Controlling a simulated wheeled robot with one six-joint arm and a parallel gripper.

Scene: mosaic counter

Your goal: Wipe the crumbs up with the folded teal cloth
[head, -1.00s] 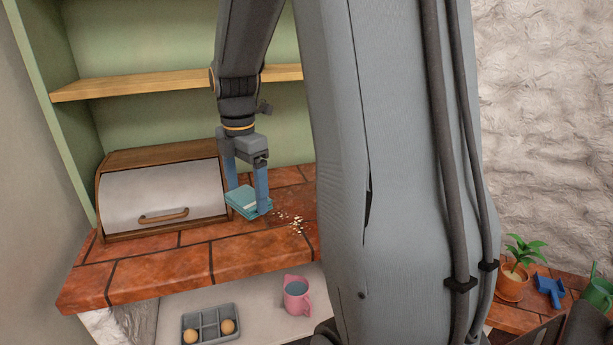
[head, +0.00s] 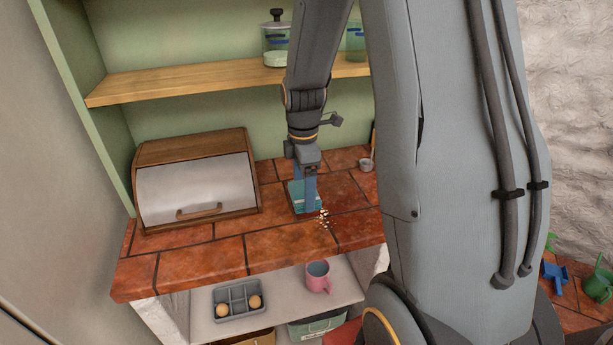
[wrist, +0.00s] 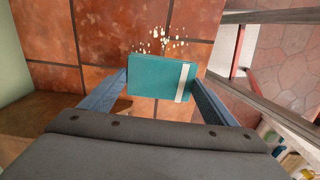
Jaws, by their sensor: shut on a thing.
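The folded teal cloth (head: 297,195) is on or just above the tiled counter, partly hidden by my gripper in the head view. In the wrist view the cloth (wrist: 155,76) is a flat teal block with a pale stripe near its right end. My gripper (head: 309,205) points down, shut on the cloth, with one blue finger at each end of it. The pale crumbs (head: 323,218) lie scattered on the tiles just to the right and front of the cloth. In the wrist view the crumbs (wrist: 161,40) lie just beyond its far edge, apart from most of it.
A wooden bread box (head: 195,182) stands left of the cloth. A small grey cup (head: 366,165) stands at the back right. A shelf (head: 210,83) with jars is above. Below the counter are a pink mug (head: 317,277) and a grey divided tray (head: 238,300). Tiles in front are clear.

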